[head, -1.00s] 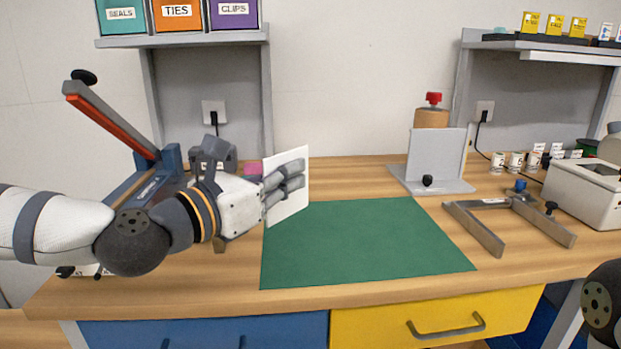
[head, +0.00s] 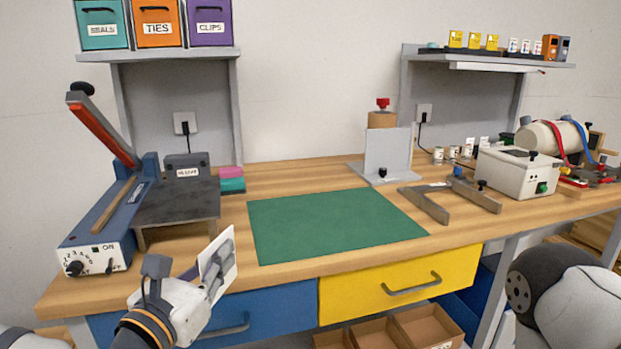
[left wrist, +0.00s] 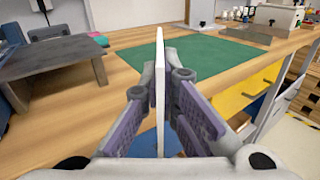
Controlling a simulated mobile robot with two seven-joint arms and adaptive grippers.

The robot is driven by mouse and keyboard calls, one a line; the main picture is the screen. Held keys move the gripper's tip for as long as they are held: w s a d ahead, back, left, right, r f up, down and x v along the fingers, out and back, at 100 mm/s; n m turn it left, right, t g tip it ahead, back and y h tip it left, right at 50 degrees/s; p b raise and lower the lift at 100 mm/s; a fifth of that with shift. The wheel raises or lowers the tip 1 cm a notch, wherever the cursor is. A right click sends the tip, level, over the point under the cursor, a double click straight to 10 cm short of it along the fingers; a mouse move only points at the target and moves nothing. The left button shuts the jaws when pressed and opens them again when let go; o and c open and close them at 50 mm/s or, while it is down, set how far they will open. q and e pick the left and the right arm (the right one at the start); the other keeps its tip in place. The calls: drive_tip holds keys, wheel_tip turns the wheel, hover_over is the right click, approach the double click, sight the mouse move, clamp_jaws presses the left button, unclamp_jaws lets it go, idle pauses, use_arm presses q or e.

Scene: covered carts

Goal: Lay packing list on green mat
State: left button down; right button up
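The packing list, a white sheet or card (head: 222,268), is upright in my left gripper (head: 218,268), in front of the bench's near edge at the lower left of the head view. In the left wrist view the card (left wrist: 160,85) shows edge-on between the two purple-padded fingers (left wrist: 160,115), which are shut on it. The green mat (head: 335,227) lies flat and bare on the bench, beyond and to the right of the gripper. It also shows in the left wrist view (left wrist: 195,58). My right gripper is not in view; only part of my right arm shows.
A blue sealer (head: 105,215) and a dark low stand (head: 178,200) fill the bench's left side. Drawers (head: 400,285) sit below the near edge.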

use_arm(q)
drive_tip(key=s+a+f+n+y, duration=0.3)
drive_tip(key=s+f+y, duration=0.2)
drive_tip(key=s+f, duration=0.3)
drive_tip(key=shift+s+a+f+n+t, duration=0.25)
drive_tip(key=shift+a+f+n+t, duration=0.15)
drive_tip(key=shift+f, duration=0.05)
drive_tip(key=shift+w+d, duration=0.1)
drive_tip(key=shift+d, duration=0.05)
